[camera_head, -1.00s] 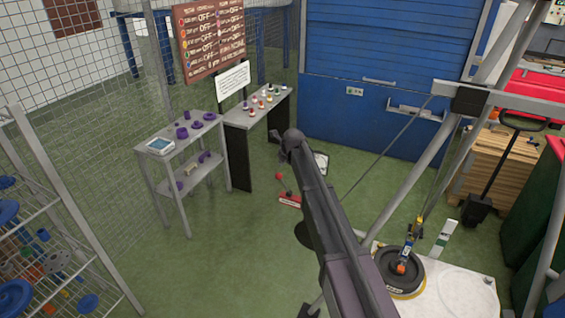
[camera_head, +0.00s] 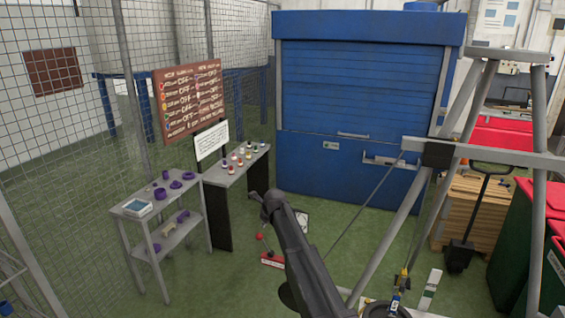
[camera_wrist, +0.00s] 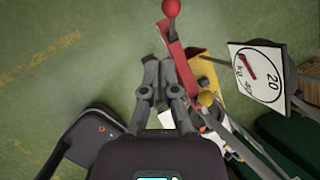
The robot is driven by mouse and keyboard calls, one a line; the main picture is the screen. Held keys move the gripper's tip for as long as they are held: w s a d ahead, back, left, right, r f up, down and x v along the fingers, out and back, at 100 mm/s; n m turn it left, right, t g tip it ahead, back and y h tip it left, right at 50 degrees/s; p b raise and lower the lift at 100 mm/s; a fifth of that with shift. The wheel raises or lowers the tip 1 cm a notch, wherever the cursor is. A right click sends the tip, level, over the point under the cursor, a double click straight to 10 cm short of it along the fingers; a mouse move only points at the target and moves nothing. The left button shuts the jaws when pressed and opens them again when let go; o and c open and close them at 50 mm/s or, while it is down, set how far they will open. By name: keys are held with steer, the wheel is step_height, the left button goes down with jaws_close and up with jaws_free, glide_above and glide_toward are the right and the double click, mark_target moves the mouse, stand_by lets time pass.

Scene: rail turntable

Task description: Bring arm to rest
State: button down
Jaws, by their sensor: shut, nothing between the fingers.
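My arm (camera_head: 306,262) reaches up from the bottom of the head view, over the green floor. My gripper (camera_wrist: 158,68) shows in the wrist view, with its grey fingers together and nothing between them. In the head view the arm hides the gripper's fingertips.
A dial scale (camera_wrist: 257,77) lies right of the gripper in the wrist view. A shelf with purple parts (camera_head: 160,205) and a bench with small coloured items (camera_head: 238,165) stand left. A blue shutter cabinet (camera_head: 365,90) is behind. A grey frame (camera_head: 440,205) stands right. Green floor is open front left.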

steer(key=s+d+f+n+g+h+b, duration=0.1)
steer(key=s+d+f+n+b, duration=0.2)
steer(key=s+d+n, duration=0.5)
steer(key=s+d+f+n+g+h+b, duration=0.1)
steer(key=s+d+f+n+g+b, duration=0.1)
steer(key=s+d+n, duration=0.7)
steer(key=s+d+f+n+g+h+b, duration=0.1)
steer(key=s+d+f+n+b, duration=0.3)
steer(key=s, duration=1.5)
steer(key=d+f+n+g, duration=0.1)
steer(key=d+f+n, duration=0.1)
steer(key=d+n, duration=0.2)
steer(key=shift+s+d+f+n, duration=0.2)
steer(key=shift+s+d+n, duration=0.15)
steer(key=shift+d, duration=0.9)
